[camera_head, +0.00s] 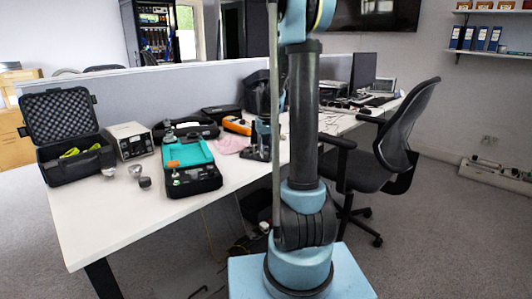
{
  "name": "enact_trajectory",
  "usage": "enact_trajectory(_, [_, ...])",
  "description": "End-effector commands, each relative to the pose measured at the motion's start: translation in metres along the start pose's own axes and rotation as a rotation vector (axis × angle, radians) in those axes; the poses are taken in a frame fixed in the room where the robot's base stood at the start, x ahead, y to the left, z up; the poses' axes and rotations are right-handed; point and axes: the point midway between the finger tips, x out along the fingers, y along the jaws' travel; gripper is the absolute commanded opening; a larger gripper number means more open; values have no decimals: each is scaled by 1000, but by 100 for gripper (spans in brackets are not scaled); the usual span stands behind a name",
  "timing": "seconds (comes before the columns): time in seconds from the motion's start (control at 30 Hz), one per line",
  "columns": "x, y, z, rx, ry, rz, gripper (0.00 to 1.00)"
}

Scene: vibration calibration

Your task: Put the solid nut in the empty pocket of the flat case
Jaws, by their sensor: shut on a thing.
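The flat case (206,184) lies open on the white table, with a teal lid lining at the back and a dark tray in front. Small metal and green pieces sit in the tray, but its pockets are too small to tell apart. My gripper (257,153) is low over the table to the right of the case and apart from it, partly hidden behind my arm column. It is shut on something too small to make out. I cannot pick out the solid nut for certain.
A black foam-lined case (75,168) stands open at the left, beside a grey instrument box (130,141). Loose metal pieces (145,183) lie left of the flat case. A pink cloth (231,144) and an orange meter (237,126) lie behind. The table's front left is clear.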

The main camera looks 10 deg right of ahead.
Motion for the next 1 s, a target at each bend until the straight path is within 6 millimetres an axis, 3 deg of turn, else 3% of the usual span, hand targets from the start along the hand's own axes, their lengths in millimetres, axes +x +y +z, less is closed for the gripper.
enact_trajectory(0.77, [23, 2, -7, 2, -16, -3, 0])
enact_trajectory(0.8, [24, 2, -9, 2, -18, -3, 30])
enact_trajectory(1.0, [30, 3, -15, 2, -23, -3, 32])
